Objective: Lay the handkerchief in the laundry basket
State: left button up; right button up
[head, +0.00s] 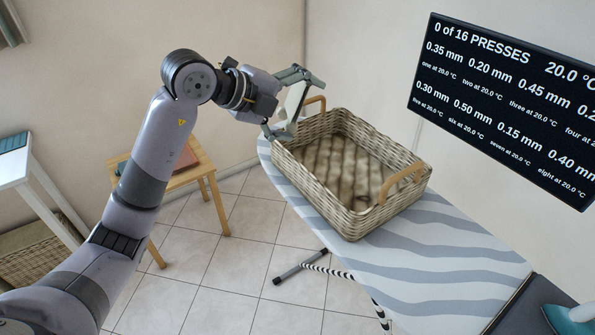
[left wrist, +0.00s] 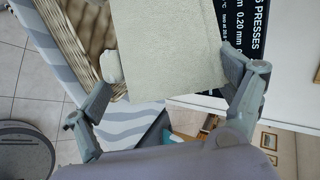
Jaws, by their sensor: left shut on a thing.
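The handkerchief (head: 293,100) is a pale grey-green, flat cloth. My left gripper (head: 296,108) is shut on it at the far left side of the laundry basket, just above the rim. In the left wrist view the handkerchief (left wrist: 168,48) spreads between the two fingers and hides part of what lies behind. The laundry basket (head: 318,196) is woven wicker with two wooden handles and stands on the ironing board; its mottled brown inside looks empty. The basket (left wrist: 68,22) also shows at the upper left of the left wrist view. My right gripper is in neither view.
The striped ironing board (head: 450,275) carries the basket, with an iron (head: 568,318) at its near right end. A wall screen (head: 505,95) hangs at right. A wooden stool (head: 203,160) stands behind my left arm, and a white table (head: 18,172) at left.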

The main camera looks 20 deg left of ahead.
pick_arm(q)
notch_tip(320, 180, down, 14)
jog(key=p, duration=0.2)
jog(key=shift+f, duration=0.2)
jog(key=shift+f, duration=0.1)
jog(key=shift+f+b, duration=0.35)
jog(key=shift+f, duration=0.2)
jog(key=o, duration=1.1)
